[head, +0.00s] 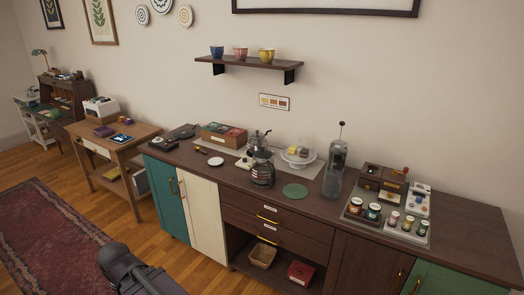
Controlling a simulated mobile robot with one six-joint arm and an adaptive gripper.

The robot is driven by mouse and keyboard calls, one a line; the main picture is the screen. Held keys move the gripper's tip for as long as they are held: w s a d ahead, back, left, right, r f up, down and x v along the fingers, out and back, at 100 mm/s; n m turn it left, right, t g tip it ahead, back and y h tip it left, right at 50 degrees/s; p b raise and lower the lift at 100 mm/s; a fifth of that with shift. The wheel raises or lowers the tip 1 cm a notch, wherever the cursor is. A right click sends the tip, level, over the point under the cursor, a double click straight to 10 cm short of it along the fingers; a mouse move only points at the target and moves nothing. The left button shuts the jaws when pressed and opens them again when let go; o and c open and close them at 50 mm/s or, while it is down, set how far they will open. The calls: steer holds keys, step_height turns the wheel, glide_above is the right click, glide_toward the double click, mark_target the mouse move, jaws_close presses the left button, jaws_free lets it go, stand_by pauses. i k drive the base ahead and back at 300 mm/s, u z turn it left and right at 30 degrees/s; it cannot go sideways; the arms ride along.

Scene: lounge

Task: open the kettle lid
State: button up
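A dark, rounded kettle-like vessel (262,174) with a shiny body stands upright near the front edge of the long brown cabinet top. A second metallic pot-like vessel (257,141) with a small knob on top stands just behind it and is partly hidden by it. I cannot tell for sure which of the two is the kettle. The lid of the front vessel looks shut, but it is small in the picture. A dark part of my arm shows at the bottom left, well apart from both vessels. My gripper's fingers do not show.
A green round mat (295,191), a white bowl (298,158) and a tall clear-grey device (335,170) stand right of the vessels. A tray with jars (372,213) is farther right. A white disc (216,162) lies left. A shelf (249,65) with cups hangs above.

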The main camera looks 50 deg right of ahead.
mark_target(262, 153)
steer(key=i, duration=1.15)
steer(key=z, duration=3.65)
steer(key=i, duration=0.1)
steer(key=u, duration=1.45)
